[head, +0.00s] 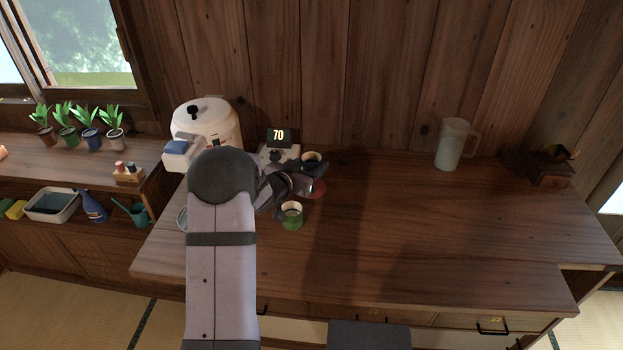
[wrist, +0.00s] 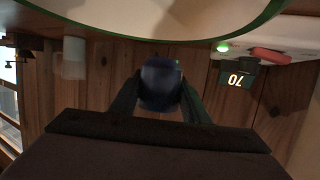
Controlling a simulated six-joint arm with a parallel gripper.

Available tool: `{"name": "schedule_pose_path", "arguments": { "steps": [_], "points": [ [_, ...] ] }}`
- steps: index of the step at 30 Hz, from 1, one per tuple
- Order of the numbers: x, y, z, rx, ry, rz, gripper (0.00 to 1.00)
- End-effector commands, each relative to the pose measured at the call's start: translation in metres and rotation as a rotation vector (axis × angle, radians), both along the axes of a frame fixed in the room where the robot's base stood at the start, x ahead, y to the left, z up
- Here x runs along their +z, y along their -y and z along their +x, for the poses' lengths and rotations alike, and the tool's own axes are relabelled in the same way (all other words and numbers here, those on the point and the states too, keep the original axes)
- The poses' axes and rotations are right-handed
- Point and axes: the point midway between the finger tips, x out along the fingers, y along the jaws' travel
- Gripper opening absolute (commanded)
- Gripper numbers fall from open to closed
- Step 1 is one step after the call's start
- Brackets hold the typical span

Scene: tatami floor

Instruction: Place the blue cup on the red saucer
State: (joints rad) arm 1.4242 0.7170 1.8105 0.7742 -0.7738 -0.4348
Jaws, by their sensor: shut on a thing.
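The blue cup (wrist: 160,84) is between my gripper's fingers in the wrist view, and my gripper (wrist: 158,100) is shut on it. In the head view a dark cup with a pale inside (head: 312,157) shows just beyond my gripper (head: 306,180); it appears to be the held cup. The red saucer (head: 319,188) lies on the desk beside and below my gripper, partly hidden by it. I cannot tell the gap between cup and saucer.
A green cup (head: 291,216) stands close in front of my gripper; a green rim (wrist: 215,38) fills the top of the wrist view. A display reading 70 (head: 279,136) and a white rice cooker (head: 210,120) stand left. A jug (head: 453,146) stands right. The desk's right half is mostly clear.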

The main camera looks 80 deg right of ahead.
Motion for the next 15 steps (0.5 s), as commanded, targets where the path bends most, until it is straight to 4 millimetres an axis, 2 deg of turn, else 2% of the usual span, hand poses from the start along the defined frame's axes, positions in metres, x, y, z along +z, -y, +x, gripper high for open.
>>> {"name": "schedule_pose_path", "arguments": {
  "steps": [9,15],
  "points": [
    [-0.01,0.001,0.0,0.0,-0.001,-0.003,0.13],
    [-0.032,0.0,0.0,-0.001,-0.002,0.0,0.13]
  ]
}}
